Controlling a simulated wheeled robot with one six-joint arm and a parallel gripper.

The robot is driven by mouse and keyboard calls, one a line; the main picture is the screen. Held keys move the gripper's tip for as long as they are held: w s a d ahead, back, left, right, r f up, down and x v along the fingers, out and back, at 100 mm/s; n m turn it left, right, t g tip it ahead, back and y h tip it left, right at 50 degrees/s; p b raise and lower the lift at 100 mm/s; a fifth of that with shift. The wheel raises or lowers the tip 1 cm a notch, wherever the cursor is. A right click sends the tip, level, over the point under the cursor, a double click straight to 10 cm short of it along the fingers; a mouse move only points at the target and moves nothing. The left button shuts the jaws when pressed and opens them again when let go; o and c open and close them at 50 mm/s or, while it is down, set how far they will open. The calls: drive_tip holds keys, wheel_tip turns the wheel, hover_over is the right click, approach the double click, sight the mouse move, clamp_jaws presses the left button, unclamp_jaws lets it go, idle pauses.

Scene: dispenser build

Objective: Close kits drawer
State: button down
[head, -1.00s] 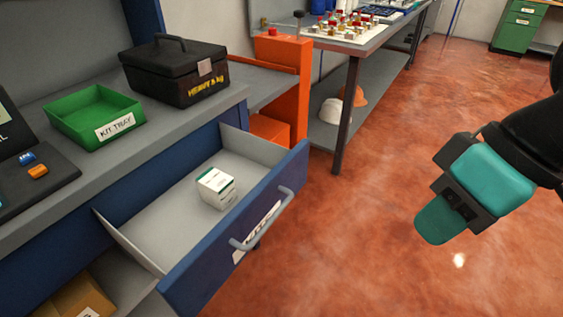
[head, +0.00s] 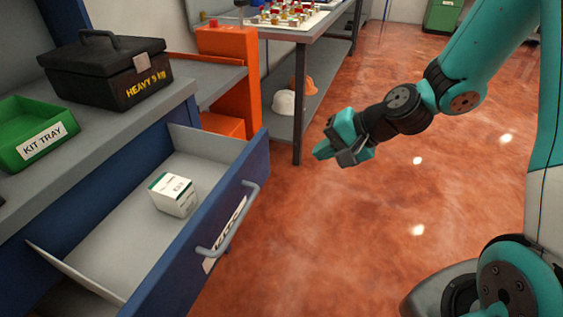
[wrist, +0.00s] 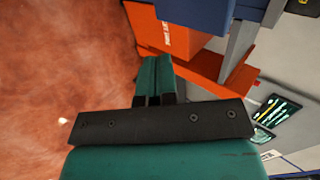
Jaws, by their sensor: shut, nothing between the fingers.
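The kits drawer (head: 185,265) is blue-fronted with a grey inside and stands pulled open in the head view. Its grey bar handle (head: 228,222) runs across the front, beside a white label seen at a slant. A small white and green box (head: 174,195) sits inside the drawer. My gripper (head: 322,152) is shut and empty over the open floor, to the right of the drawer front and apart from the handle. In the wrist view its teal fingers (wrist: 152,75) are together.
A green kit tray (head: 35,135) and a black case marked heavy (head: 110,72) stand on the grey counter. An orange unit (head: 228,70) and a dark-legged table (head: 300,115) with helmets on its lower shelf stand beyond the drawer. The red floor (head: 380,230) is clear.

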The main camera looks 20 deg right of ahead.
sight(265, 166)
drive_tip(key=x, duration=0.4)
drive_tip(key=r+x, duration=0.1)
drive_tip(key=x, duration=0.3)
drive_tip(key=w+a+x, duration=0.1)
drive_tip(key=x, duration=0.3)
drive_tip(key=shift+w+a+r, duration=0.1)
drive_tip(key=shift+w+r, duration=0.05)
drive_tip(key=shift+w, duration=0.1)
drive_tip(key=shift+w+a, duration=0.15)
drive_tip(key=shift+a, duration=0.05)
